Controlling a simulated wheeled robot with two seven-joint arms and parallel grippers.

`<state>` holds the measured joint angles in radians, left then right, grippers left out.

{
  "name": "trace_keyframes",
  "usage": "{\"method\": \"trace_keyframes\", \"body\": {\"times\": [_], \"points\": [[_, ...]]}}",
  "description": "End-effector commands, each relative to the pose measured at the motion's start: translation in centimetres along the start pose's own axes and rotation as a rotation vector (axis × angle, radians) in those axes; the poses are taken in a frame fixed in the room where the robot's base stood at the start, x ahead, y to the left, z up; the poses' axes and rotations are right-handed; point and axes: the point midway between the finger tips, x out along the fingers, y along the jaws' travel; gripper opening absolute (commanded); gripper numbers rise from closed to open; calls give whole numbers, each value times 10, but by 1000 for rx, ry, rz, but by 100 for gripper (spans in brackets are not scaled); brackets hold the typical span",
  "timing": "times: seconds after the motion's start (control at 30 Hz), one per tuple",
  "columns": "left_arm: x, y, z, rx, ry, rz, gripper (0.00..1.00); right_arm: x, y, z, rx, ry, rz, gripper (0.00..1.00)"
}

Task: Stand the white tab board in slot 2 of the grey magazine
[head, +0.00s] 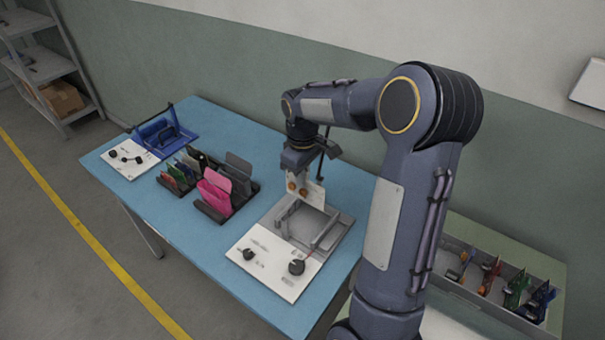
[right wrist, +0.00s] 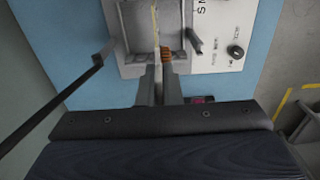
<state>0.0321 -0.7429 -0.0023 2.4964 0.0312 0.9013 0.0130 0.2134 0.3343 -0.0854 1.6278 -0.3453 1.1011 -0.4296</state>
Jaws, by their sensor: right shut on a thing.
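My right gripper (head: 303,170) is shut on the white tab board (head: 311,190), which hangs roughly upright with orange-brown parts on it. In the right wrist view the board (right wrist: 155,22) shows as a thin pale edge between the fingers (right wrist: 158,82). The board is over or in the open grey tray of a white-panelled fixture (head: 272,262); I cannot tell whether it touches. Two slotted racks stand left of it: one with pink and grey plates (head: 217,188), one with several coloured boards (head: 186,165). Which is the grey magazine is unclear, and slot numbers are unreadable. My left gripper is out of view.
A blue fixture with a white panel (head: 130,158) stands at the blue table's (head: 215,122) far left end. A grey bin (head: 462,290) with several coloured boards is at the right, beyond my arm. The table is clear behind the racks.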

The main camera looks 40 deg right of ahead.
Motion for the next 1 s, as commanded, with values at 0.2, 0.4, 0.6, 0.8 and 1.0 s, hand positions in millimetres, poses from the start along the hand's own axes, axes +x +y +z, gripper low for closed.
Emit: {"method": "trace_keyframes", "body": {"times": [0.2,0.4,0.6,0.8,1.0], "points": [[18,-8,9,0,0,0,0,24,0,0,0,0,0,0],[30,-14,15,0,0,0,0,42,0,0,0,0,-1,0],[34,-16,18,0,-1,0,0,52,0,0,1,0,0,0],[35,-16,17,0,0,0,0,53,0,0,1,0,0,0],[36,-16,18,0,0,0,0,56,0,1,0,0,0,0]]}}
